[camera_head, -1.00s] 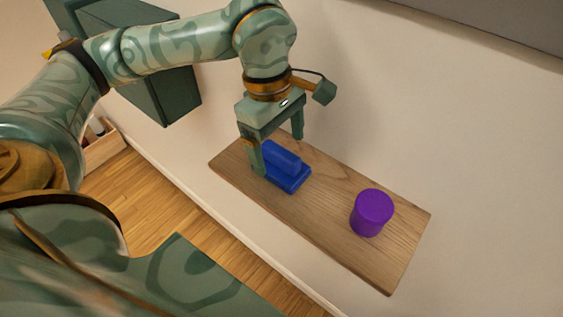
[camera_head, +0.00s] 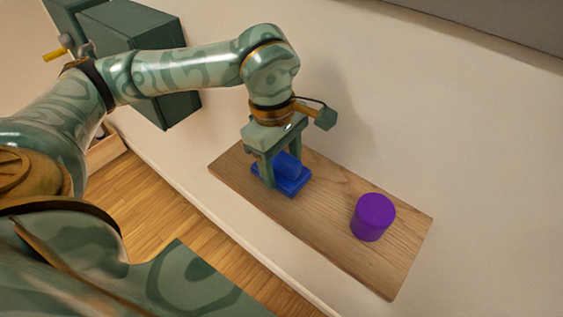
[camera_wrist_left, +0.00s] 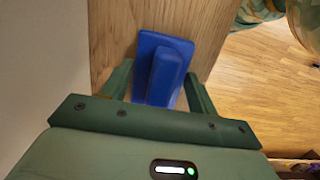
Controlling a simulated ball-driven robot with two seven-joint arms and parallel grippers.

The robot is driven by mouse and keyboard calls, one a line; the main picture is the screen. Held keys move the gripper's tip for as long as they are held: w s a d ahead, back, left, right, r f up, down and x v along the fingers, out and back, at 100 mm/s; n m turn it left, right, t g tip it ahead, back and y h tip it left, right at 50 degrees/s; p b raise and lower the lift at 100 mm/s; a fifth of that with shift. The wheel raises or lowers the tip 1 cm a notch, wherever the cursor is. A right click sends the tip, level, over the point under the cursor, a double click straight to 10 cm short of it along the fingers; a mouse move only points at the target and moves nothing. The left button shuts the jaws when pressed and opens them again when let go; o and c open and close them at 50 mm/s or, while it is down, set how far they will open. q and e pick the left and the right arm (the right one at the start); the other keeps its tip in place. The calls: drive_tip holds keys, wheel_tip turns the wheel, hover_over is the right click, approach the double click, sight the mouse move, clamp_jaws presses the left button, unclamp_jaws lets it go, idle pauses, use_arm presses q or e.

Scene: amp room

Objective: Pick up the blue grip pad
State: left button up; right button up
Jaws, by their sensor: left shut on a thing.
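The blue grip pad (camera_head: 292,186) is a flat blue block with a raised ridge. It sits on the wooden shelf (camera_head: 330,215), towards its left end. My left gripper (camera_head: 281,174) points down over the pad, with one finger on each side of the ridge, and is shut on it. The pad also shows in the left wrist view (camera_wrist_left: 161,65), between the two fingers of my left gripper (camera_wrist_left: 166,85). The gripper hides part of the ridge. I cannot see a gap between pad and shelf. My right gripper is not in view.
A purple cylinder (camera_head: 373,217) stands on the right part of the shelf. The pale wall (camera_head: 460,130) runs behind the shelf. A dark green box (camera_head: 140,50) is at the upper left. The wooden floor (camera_head: 160,205) lies below. The shelf between pad and cylinder is clear.

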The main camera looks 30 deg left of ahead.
sight(283, 154)
use_arm(q)
wheel_tip(283, 154, up, 4)
drive_tip(key=shift+w+f, duration=0.1)
drive_tip(key=shift+f, duration=0.15)
drive_tip(key=s+a+r+b, duration=0.4)
drive_tip(key=s+a+r, duration=0.3)
drive_tip(key=s, duration=0.5)
wheel_tip(283, 154, up, 2)
drive_tip(key=shift+s+r, duration=0.2)
drive_tip(key=shift+r, duration=0.05)
drive_tip(key=shift+o, duration=0.7)
drive_tip(key=shift+w, duration=0.15)
